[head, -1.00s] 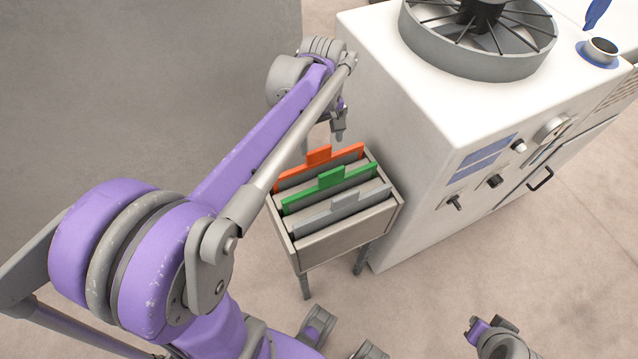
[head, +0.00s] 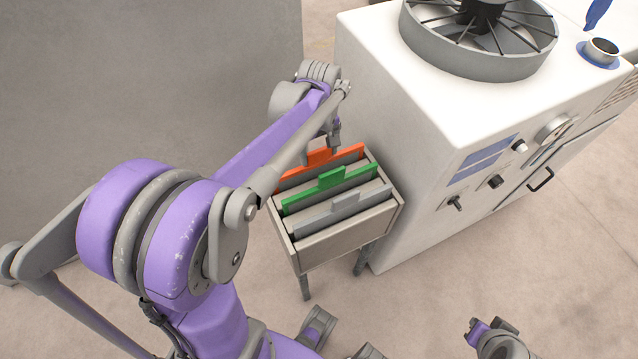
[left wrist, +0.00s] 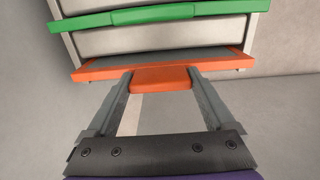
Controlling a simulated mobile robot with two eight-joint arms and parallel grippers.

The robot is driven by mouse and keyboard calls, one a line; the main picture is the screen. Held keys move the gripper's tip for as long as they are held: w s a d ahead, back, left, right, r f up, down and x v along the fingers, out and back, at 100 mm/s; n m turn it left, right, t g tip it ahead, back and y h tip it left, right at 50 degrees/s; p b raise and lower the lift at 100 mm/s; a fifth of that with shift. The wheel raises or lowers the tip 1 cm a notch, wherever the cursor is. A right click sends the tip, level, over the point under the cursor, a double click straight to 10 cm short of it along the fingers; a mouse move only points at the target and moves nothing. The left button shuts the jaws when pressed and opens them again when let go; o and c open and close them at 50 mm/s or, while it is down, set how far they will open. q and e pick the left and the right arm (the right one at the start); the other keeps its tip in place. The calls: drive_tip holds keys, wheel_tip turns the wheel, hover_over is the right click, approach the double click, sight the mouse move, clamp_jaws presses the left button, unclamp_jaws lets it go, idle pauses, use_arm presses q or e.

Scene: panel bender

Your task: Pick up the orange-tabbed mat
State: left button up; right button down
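The orange-tabbed mat (head: 349,153) stands upright in the back slot of a small rack, its tab sticking up. In the left wrist view its orange tab (left wrist: 161,79) lies between the fingertips of my left gripper (left wrist: 161,73). In the head view my left gripper (head: 321,148) is at the tab, pointing down from above. Its fingers are apart, one on each side of the tab; whether they touch it I cannot tell. I make out no right gripper fingers.
A green-tabbed mat (head: 329,190) and a grey-tabbed mat (head: 343,209) stand in front in the same rack (head: 345,238). A white machine (head: 400,120) stands close on the right. A grey wall-like surface (head: 150,70) is behind left. Floor in front is open.

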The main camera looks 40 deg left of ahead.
use_arm(q)
clamp_jaws()
drive_tip(key=shift+r, duration=0.1)
wheel_tip(320, 180, up, 28)
drive_tip(key=p, duration=0.2)
drive_tip(key=shift+p, duration=0.35)
idle(0.4)
